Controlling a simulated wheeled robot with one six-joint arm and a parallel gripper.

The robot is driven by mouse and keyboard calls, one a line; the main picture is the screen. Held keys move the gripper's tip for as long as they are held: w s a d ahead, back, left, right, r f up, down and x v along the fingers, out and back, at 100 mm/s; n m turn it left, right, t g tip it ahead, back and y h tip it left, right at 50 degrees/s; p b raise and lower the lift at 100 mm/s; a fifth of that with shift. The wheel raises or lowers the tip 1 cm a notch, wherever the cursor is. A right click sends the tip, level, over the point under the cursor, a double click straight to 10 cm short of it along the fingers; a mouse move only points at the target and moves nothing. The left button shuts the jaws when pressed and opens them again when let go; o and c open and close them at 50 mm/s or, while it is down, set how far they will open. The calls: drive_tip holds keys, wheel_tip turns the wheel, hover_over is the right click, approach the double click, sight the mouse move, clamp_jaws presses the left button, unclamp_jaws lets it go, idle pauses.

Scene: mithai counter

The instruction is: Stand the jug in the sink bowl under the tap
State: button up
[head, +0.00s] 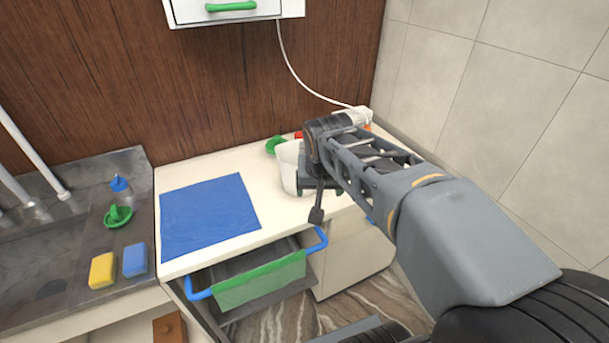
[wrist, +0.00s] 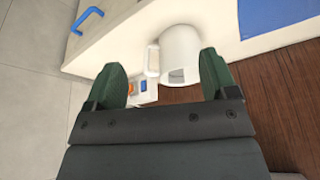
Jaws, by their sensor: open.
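The white jug (head: 288,166) stands on the cream counter, partly hidden behind my gripper in the head view. In the wrist view, the jug (wrist: 181,50) shows as a white cylinder with its handle (wrist: 153,62) on the left. My gripper (wrist: 160,62) is open, its two dark green fingers apart. The handle appears between them in the picture, and the jug's body lies near the right finger; I cannot tell whether they touch. The steel sink (head: 45,262) is at the far left of the head view, with pale pipes (head: 35,150) above it. The sink bowl is only partly in view.
A blue cloth (head: 208,215) lies on the counter between jug and sink. Yellow (head: 103,270) and blue (head: 135,260) sponges and a green item (head: 118,216) lie at the sink's edge. A white cord runs down the wall.

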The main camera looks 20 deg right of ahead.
drive_tip(key=shift+o, duration=0.2)
drive_tip(key=w+d+r+m+h, duration=0.1)
drive_tip(key=w+d+m, duration=0.2)
drive_tip(key=w, duration=0.4)
drive_tip(key=w+d+m, duration=0.3)
drive_tip(key=w, duration=0.4)
drive_tip(key=shift+w+r+h, duration=0.25)
drive_tip(key=shift+r+h, duration=0.15)
drive_tip(key=w+d+f+p, duration=0.1)
drive_tip(key=w+d+f, duration=0.1)
drive_tip(key=f, duration=0.4)
drive_tip(key=w+d+f+m+p, duration=0.1)
drive_tip(key=w+d+f, duration=0.1)
drive_tip(key=f, duration=0.4)
drive_tip(key=shift+w+d+f, duration=0.35)
drive_tip(key=shift+w+f, duration=0.05)
drive_tip(key=shift+w, duration=0.45)
drive_tip(key=shift+r, duration=0.1)
drive_tip(key=c, duration=1.4)
